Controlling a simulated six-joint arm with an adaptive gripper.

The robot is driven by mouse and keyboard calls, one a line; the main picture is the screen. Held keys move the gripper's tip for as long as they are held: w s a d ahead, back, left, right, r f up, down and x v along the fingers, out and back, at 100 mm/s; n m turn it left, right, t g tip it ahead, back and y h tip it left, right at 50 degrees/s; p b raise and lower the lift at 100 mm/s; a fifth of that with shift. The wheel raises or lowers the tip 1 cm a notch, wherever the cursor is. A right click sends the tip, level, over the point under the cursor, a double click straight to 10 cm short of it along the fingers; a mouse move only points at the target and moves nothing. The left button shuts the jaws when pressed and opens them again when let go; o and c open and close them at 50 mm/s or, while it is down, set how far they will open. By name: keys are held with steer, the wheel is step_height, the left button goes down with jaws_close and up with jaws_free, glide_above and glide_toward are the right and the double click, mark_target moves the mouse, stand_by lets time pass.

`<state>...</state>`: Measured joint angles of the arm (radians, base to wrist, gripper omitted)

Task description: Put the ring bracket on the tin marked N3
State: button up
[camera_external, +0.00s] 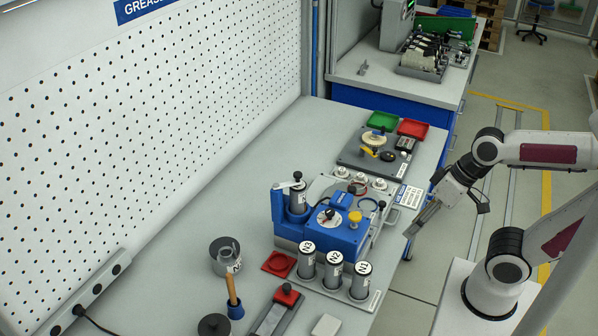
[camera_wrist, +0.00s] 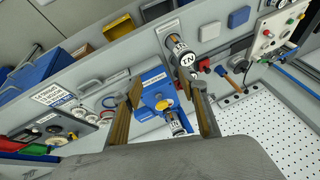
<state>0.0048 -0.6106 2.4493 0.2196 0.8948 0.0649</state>
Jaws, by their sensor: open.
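The tin marked N3 (camera_external: 307,262) is a grey cylinder with a white lettered lid. It stands upright at the left end of the row with tins N2 (camera_external: 333,272) and N1 (camera_external: 361,283). I cannot tell for certain which part is the ring bracket; a dark blue ring-shaped part (camera_external: 368,204) lies beside the blue machine, and a red ring (camera_external: 357,187) lies behind it. My gripper (camera_external: 420,221) is open and empty off the bench's right edge, apart from the tins. Its two fingers (camera_wrist: 165,106) frame the blue machine in the wrist view.
The blue machine (camera_external: 337,235) with a yellow knob stands behind the tins. A dark round pot (camera_external: 220,262) and a wooden-handled tool (camera_external: 232,288) stand at left. Red and green trays (camera_external: 413,128) lie at the back.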

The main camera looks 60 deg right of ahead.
steer(key=shift+s+d+r+n+t+h, duration=0.15)
steer(key=shift+s+d+n+h, duration=0.25)
steer(key=shift+d, duration=0.35)
steer(key=shift+s+d+n+t+h, duration=0.1)
steer(key=shift+s+d+n+h, duration=0.25)
steer(key=shift+d, duration=0.35)
steer(key=shift+s+d+r+n+t+h, duration=0.2)
steer(key=shift+s+d, duration=0.25)
steer(key=shift+d, duration=0.3)
steer(key=shift+f, duration=0.15)
